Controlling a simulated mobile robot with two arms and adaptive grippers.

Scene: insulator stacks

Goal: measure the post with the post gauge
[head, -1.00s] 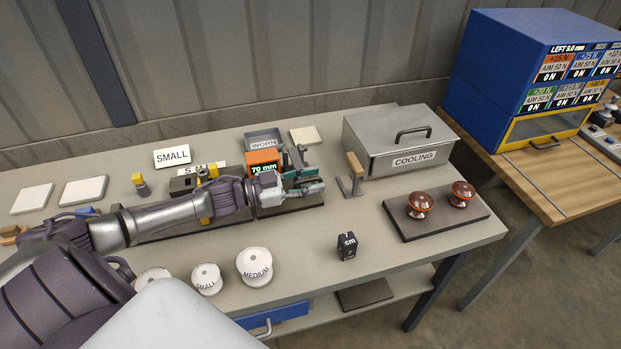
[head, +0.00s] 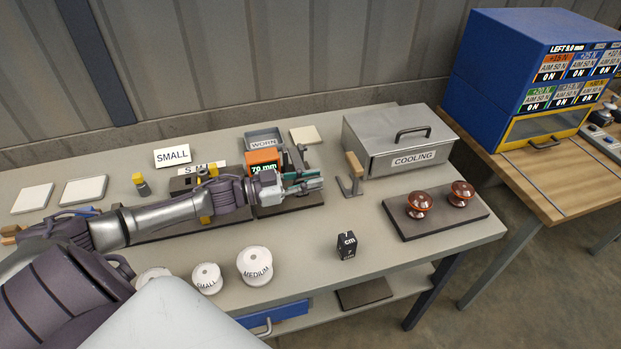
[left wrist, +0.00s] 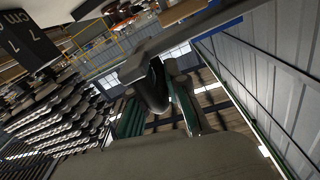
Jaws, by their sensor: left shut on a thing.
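The post gauge has an orange readout box (head: 264,162) showing 70 mm, on a dark base (head: 308,202) at the table's middle. Grey upright parts (head: 296,158) stand just right of the box. My left gripper (head: 318,180) is over this base, its green-padded fingers close together in front of the uprights. In the left wrist view, the green pads (left wrist: 160,118) are on either side of a dark rounded part (left wrist: 153,88), which seems to belong to the gauge. My arm and fingers hide much of it, and I cannot make out a post there. My right gripper is not in view.
The grey COOLING box (head: 400,150) and a wooden-handled tool (head: 354,172) stand to the right. Two brown insulators (head: 418,204) sit on a dark plate (head: 440,225). A black cm block (head: 347,245) and white spools (head: 254,266) are in front.

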